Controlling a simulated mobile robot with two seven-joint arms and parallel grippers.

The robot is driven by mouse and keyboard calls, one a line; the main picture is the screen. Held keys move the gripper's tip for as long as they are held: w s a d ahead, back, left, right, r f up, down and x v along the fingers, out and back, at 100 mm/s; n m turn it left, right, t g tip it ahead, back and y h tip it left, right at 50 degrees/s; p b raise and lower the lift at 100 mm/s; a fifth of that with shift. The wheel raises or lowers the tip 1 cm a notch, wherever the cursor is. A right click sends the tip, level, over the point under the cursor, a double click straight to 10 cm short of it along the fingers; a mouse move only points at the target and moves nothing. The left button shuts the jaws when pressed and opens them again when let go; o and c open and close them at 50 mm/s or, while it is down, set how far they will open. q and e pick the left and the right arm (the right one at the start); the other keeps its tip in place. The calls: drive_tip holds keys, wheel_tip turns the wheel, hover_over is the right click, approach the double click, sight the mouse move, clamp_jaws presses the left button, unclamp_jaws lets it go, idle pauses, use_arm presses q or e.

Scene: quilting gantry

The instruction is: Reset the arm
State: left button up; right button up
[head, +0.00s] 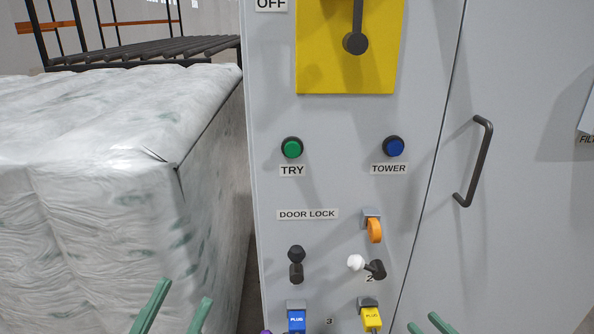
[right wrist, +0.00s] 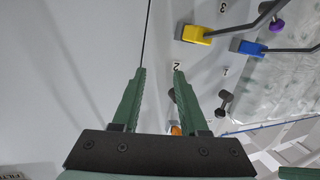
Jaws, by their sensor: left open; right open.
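My left gripper (head: 178,300) is at the bottom left of the head view, its two green fingers apart, in front of the wrapped bale. My right gripper (head: 428,323) shows only its fingertips at the bottom edge, right of the yellow plug. In the right wrist view its green fingers (right wrist: 157,72) are spread with nothing between them, facing the grey cabinet. The cabinet (head: 340,120) carries a dark lever (head: 356,40) hanging down on a yellow plate (head: 315,60), next to an OFF label.
A green TRY button (head: 292,148), blue TOWER button (head: 393,146), orange piece (head: 375,230), black knob (head: 296,254), white-tipped toggle (head: 356,262), blue plug (head: 296,320) and yellow plug (head: 371,318) stick out. A door handle (head: 487,160) is right; a wrapped bale (head: 90,190) stands left.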

drive_tip(key=s+a+r+n+t+y+p, duration=0.1)
drive_tip(key=s+a+r+n+t+y, duration=0.25)
drive_tip(key=r, duration=0.65)
drive_tip(key=s+a+r+n+t+y+p, duration=0.1)
drive_tip(key=s+a+r+t+y+p, duration=0.15)
drive_tip(key=s+a+r, duration=0.55)
use_arm(q)
drive_tip(key=w+a+f+n+g+y+p, duration=0.2)
drive_tip(key=w+f+n+g+y+p, duration=0.35)
drive_tip(key=f+y+p, duration=0.4)
use_arm(e)
drive_tip(key=w+d+f+m+g+h+p, duration=0.2)
drive_tip(key=w+d+f+m+g+h, duration=0.1)
drive_tip(key=w+f+m+g+h, duration=0.25)
use_arm(q)
drive_tip(key=s+a+f+n+g+p, duration=0.1)
drive_tip(key=s+f+n+g+p, duration=0.2)
drive_tip(key=s+f+g+p, duration=0.4)
drive_tip(key=s+f+p, duration=0.2)
drive_tip(key=s+p, duration=0.1)
drive_tip(key=shift+a+g+y, duration=0.35)
use_arm(e)
drive_tip(key=s+d+f+m+g+h, duration=0.2)
drive_tip(key=s+f+g, duration=0.5)
drive_tip(key=f, duration=0.5)
drive_tip(key=shift+s+h, duration=0.6)
drive_tip(key=shift+h, duration=0.25)
